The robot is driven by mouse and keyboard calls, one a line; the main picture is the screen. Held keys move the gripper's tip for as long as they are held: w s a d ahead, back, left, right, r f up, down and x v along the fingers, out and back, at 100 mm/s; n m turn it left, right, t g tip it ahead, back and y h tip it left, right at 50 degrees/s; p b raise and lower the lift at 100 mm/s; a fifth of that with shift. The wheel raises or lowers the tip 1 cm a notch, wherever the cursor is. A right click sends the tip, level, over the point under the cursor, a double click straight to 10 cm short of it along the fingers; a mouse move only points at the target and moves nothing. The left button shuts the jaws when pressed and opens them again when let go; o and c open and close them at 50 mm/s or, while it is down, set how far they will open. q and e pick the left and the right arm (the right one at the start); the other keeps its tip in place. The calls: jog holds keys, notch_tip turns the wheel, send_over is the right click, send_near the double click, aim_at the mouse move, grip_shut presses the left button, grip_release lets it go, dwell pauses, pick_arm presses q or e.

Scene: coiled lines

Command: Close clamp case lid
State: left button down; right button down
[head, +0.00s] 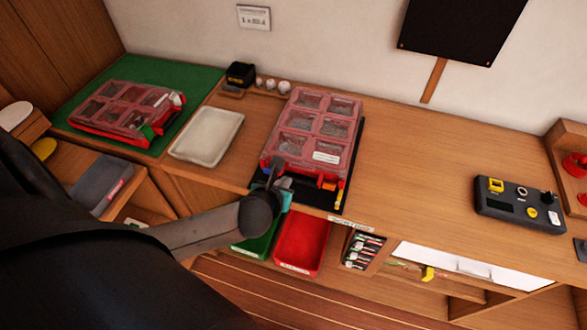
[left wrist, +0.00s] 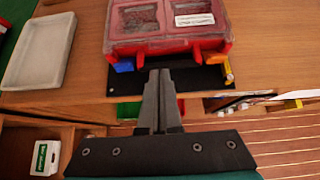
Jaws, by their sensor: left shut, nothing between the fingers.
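A red case with a clear, compartmented lid (head: 318,125) lies on a black mat (head: 353,165) at the middle of the bench. Its lid lies over the box; I cannot tell whether it is fully down. In the left wrist view the case's red front edge (left wrist: 165,47) is just beyond my fingertips, with a blue piece (left wrist: 124,66) and an orange piece (left wrist: 191,57) at its front. My left gripper (head: 274,178) is shut and empty at the case's front edge; it also shows in the left wrist view (left wrist: 160,76). I cannot tell if it touches the case. My right gripper is not in view.
A similar red case (head: 122,107) lies on a green mat (head: 75,90) at the left. A pale tray (head: 207,134) stands between them. Red (head: 303,243) and green bins hang below the bench edge. A control box (head: 520,203) is at the right; the bench before it is clear.

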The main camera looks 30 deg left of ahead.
aim_at(294, 178)
pick_arm(q)
jog(key=b+x, duration=0.2)
jog(key=x, duration=0.7)
jog(key=shift+w+f, duration=0.15)
jog(key=shift+w, duration=0.1)
